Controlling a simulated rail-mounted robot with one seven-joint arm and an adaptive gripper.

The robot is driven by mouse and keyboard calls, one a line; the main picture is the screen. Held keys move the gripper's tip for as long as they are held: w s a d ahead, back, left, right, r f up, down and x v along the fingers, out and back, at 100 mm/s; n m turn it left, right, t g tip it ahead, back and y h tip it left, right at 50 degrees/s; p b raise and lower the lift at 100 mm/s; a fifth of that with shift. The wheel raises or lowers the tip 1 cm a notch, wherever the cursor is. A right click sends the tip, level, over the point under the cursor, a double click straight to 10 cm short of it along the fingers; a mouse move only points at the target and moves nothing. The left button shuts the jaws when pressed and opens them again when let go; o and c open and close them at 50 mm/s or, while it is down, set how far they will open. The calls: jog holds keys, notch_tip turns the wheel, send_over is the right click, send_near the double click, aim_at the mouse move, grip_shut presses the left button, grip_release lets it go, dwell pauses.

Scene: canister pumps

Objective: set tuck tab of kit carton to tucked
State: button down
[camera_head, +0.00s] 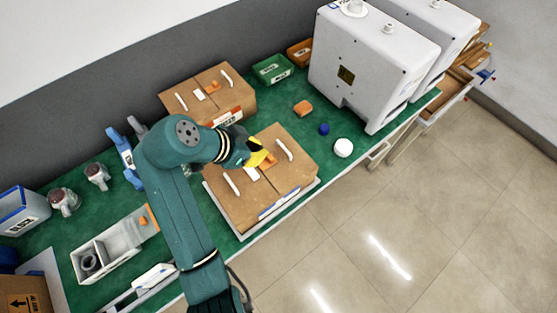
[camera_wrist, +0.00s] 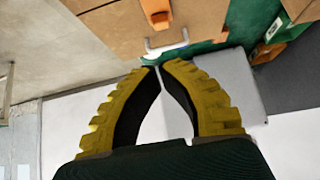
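Two closed brown cartons stand on the green bench, and I cannot read which one is the kit carton. The near carton (camera_head: 287,181) has white handles on top and an orange tab (camera_head: 268,161) at its centre seam, partly hidden by my gripper. The back carton (camera_head: 190,87) has a similar orange tab (camera_head: 213,87). My gripper (camera_head: 266,157) is above the near carton, beside its tab. In the wrist view its yellow fingertips (camera_wrist: 160,66) meet with nothing between them. An orange tab (camera_wrist: 157,12) shows beyond the tips, past a white handle (camera_wrist: 166,48).
White pump units (camera_head: 375,60) stand at the back right. A white ball (camera_head: 343,148), a blue ball (camera_head: 324,129) and an orange block (camera_head: 303,108) lie right of the cartons. A green bin (camera_head: 273,69) is behind. A grey-white tray (camera_head: 108,251) is at left.

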aim_at(279, 158)
dwell(0.3)
jog(key=b+x, duration=0.1)
jog(key=x, duration=0.9)
jog(key=shift+a+f, duration=0.1)
